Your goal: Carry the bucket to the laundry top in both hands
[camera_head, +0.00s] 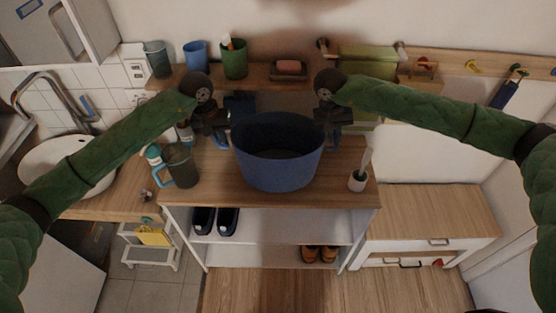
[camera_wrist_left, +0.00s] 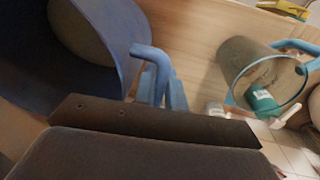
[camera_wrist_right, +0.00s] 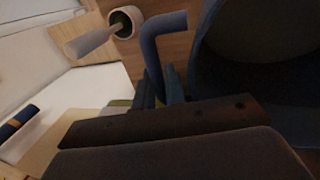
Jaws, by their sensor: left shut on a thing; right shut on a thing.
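The dark blue bucket (camera_head: 278,165) is upright over the wooden top (camera_head: 210,195) of the shoe shelf. I cannot tell whether it rests on that top or hangs just above it. My left gripper (camera_head: 217,132) is shut on the handle on its left side; the bent blue handle (camera_wrist_left: 152,65) shows in the left wrist view. My right gripper (camera_head: 330,128) is shut on the right-side handle, and this handle (camera_wrist_right: 155,55) shows in the right wrist view. A low white cabinet with a bare wooden top (camera_head: 430,212) stands to the right; I cannot tell which surface is the laundry top.
A grey jug with a blue handle (camera_head: 181,166) stands left of the bucket. A white cup with a brush (camera_head: 357,180) stands at its right. Cups (camera_head: 235,60) and a soap dish (camera_head: 290,70) line the back ledge. A sink (camera_head: 65,165) is at the left.

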